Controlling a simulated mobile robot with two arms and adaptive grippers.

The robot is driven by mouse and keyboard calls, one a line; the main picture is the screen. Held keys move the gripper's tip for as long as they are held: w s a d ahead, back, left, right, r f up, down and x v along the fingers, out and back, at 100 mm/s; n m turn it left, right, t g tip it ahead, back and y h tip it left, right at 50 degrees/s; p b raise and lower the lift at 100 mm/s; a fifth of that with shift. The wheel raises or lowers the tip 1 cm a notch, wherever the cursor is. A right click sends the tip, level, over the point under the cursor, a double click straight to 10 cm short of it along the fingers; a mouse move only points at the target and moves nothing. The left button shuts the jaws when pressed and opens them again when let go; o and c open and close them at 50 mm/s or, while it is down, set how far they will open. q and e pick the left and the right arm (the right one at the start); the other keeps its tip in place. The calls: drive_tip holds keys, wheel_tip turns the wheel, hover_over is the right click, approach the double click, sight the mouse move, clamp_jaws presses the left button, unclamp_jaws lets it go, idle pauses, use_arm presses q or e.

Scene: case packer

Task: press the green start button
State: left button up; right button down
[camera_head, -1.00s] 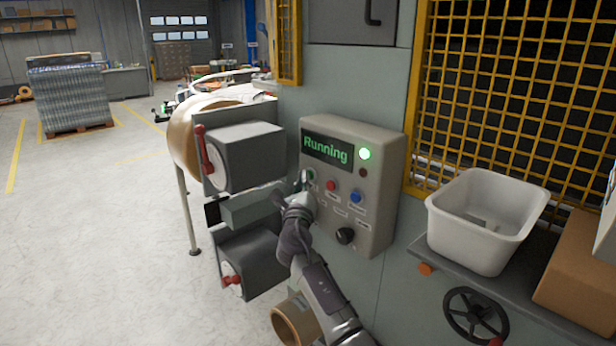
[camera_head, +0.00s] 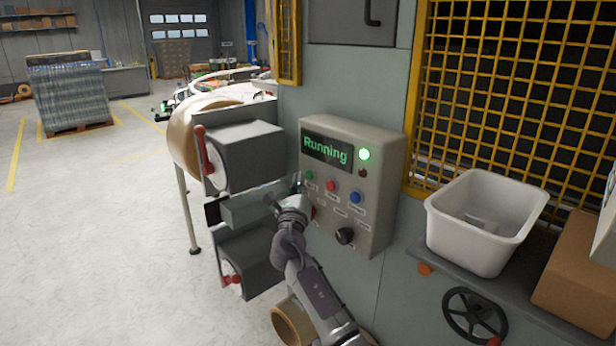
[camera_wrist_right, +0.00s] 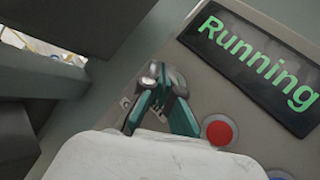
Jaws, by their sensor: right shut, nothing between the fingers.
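The green start button (camera_head: 310,175) is at the left of the button row on the grey control panel (camera_head: 375,225). The panel's display (camera_head: 327,151) reads "Running" in green. My right gripper (camera_head: 296,186) is shut and empty, just left of and below the green button, apart from it in the head view. My left gripper is in neither view.
A red button (camera_head: 331,186) and a blue button (camera_head: 355,197) sit right of the green one. A black knob (camera_head: 345,236) is below. Grey boxes with red handles (camera_head: 250,155) stand left. A white bin (camera_head: 470,240) is right.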

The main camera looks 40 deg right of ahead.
drive_tip(key=a+p, duration=0.1)
drive_tip(key=a, duration=0.4)
drive_tip(key=shift+s, duration=0.2)
idle(0.7)
